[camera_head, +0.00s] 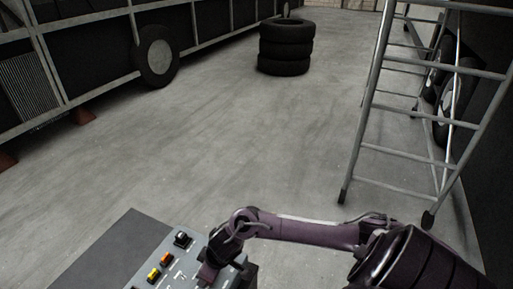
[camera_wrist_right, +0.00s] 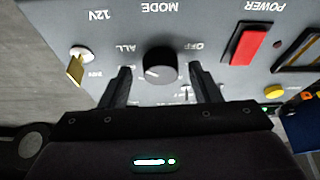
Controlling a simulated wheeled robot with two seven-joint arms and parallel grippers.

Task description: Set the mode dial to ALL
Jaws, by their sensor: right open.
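The mode dial (camera_wrist_right: 161,63) is a round black knob on a grey control panel (camera_wrist_right: 200,20), seen upside down in the right wrist view. The word MODE is printed above it, ALL to its left and OFF to its right. A pale mark on the knob seems to point to the lower left in that view; its exact setting is hard to tell. My right gripper (camera_wrist_right: 162,78) is open, one finger on each side of the dial, with gaps showing. In the head view my right gripper (camera_head: 222,258) is over the panel (camera_head: 180,262), hiding the dial. My left gripper is out of view.
A red switch (camera_wrist_right: 238,43), a yellow button (camera_wrist_right: 275,91) and a key (camera_wrist_right: 76,68) in a lock sit around the dial. A tyre stack (camera_head: 285,46) and a metal ladder (camera_head: 420,100) stand beyond on open concrete floor.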

